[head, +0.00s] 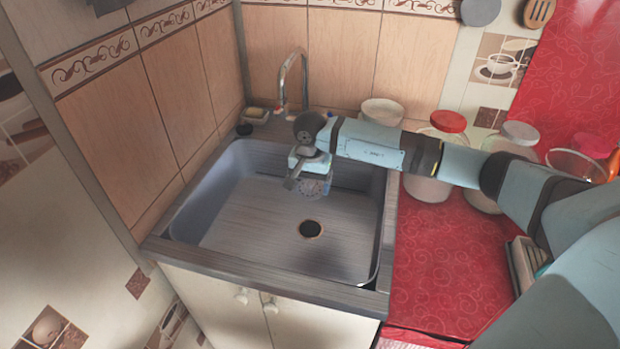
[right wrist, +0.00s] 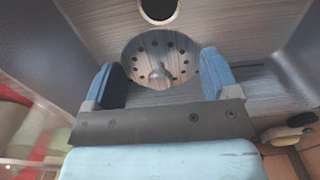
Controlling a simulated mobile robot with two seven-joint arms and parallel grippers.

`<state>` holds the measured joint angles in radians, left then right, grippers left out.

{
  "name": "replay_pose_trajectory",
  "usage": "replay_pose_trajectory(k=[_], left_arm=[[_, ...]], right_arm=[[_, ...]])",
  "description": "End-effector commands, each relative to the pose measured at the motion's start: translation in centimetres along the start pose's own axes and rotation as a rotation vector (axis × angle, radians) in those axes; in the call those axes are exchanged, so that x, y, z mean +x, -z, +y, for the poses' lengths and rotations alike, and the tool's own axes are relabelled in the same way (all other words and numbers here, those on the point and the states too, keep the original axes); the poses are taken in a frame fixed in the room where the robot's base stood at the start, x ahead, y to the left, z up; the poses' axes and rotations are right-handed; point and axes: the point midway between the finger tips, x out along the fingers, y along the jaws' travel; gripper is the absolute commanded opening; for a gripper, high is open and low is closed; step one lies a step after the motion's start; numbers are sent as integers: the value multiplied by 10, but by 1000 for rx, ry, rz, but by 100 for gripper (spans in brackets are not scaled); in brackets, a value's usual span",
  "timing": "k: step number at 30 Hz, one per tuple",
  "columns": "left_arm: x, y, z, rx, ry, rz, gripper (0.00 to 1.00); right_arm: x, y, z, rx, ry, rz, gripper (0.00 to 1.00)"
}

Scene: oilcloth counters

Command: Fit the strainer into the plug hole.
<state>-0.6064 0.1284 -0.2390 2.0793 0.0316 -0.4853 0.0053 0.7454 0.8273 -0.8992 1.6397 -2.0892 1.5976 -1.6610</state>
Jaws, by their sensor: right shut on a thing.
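The strainer (right wrist: 158,73) is a round grey disc with a ring of small holes and a central knob. My right gripper (right wrist: 157,62) is shut on it, with one blue finger at each side of its rim. In the head view, the gripper (head: 309,182) holds the strainer (head: 313,188) inside the basin, toward the back. The plug hole (head: 311,229) is a dark, empty round opening in the basin floor, nearer the front than the strainer. The hole (right wrist: 159,8) is partly cut off at the top of the right wrist view. My left gripper is not in view.
The grey sink (head: 265,215) has raised walls all round and an otherwise bare floor. A tap (head: 282,85) stands behind it. Lidded jars (head: 430,165) and a white bowl (head: 382,111) stand near my right arm. The red counter (head: 445,250) is clear at its front.

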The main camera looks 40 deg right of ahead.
Motion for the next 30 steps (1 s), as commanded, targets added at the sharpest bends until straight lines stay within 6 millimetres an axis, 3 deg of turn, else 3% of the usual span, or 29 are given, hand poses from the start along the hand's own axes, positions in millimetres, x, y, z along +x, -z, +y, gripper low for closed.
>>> replay_pose_trajectory(k=[30], left_arm=[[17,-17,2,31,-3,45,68]], right_arm=[[106,0,1,0,-1,-1,59]])
